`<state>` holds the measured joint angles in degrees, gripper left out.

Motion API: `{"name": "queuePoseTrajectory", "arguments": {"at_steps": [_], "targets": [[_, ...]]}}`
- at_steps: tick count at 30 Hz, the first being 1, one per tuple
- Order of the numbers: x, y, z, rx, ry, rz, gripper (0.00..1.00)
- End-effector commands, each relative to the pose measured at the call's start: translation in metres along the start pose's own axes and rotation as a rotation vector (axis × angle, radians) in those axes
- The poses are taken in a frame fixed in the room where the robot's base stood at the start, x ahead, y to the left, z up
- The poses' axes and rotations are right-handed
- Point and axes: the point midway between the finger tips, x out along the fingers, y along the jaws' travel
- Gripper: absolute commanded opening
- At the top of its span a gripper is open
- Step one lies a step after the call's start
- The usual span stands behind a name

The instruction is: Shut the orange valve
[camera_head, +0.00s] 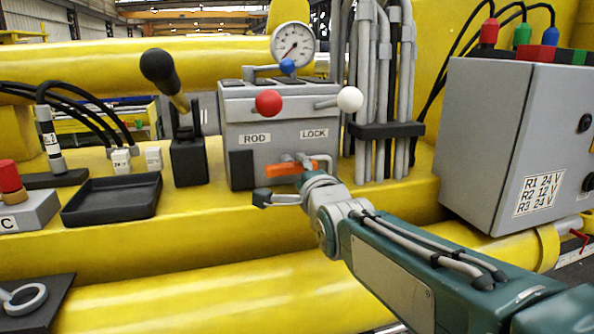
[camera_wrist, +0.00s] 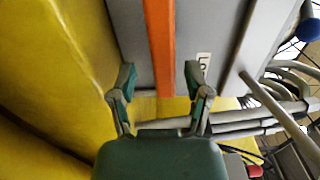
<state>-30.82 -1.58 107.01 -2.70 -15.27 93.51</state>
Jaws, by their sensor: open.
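The orange valve handle (camera_head: 285,169) sits low on the front of the grey valve block (camera_head: 288,108), under the ROD and LOCK labels, and lies roughly level. My gripper (camera_head: 284,181) is at the handle, partly covering its right part. In the wrist view the handle (camera_wrist: 160,45) runs as a long orange bar between the two spread fingers of my gripper (camera_wrist: 161,80). A gap shows on each side of the bar, so the fingers appear apart from it. How deep the bar sits between the fingertips is unclear.
A red knob (camera_head: 268,102) and a white knob (camera_head: 349,99) stick out above the handle. Grey pipes (camera_head: 375,90) stand just right of the block. A black lever (camera_head: 165,75) and black tray (camera_head: 112,198) are left; a grey electrical box (camera_head: 490,140) is right.

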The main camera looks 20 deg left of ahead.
Motion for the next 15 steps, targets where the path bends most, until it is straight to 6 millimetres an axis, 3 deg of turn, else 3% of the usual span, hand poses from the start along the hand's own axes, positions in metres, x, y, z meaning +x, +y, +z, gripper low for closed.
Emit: {"name": "queuePoseTrajectory", "arguments": {"at_steps": [9, 15], "targets": [[-0.060, 0.001, 0.002, -0.001, -0.001, 0.000, 0.63], [-0.087, 0.003, 0.003, -0.002, -0.002, 0.003, 0.63]]}}
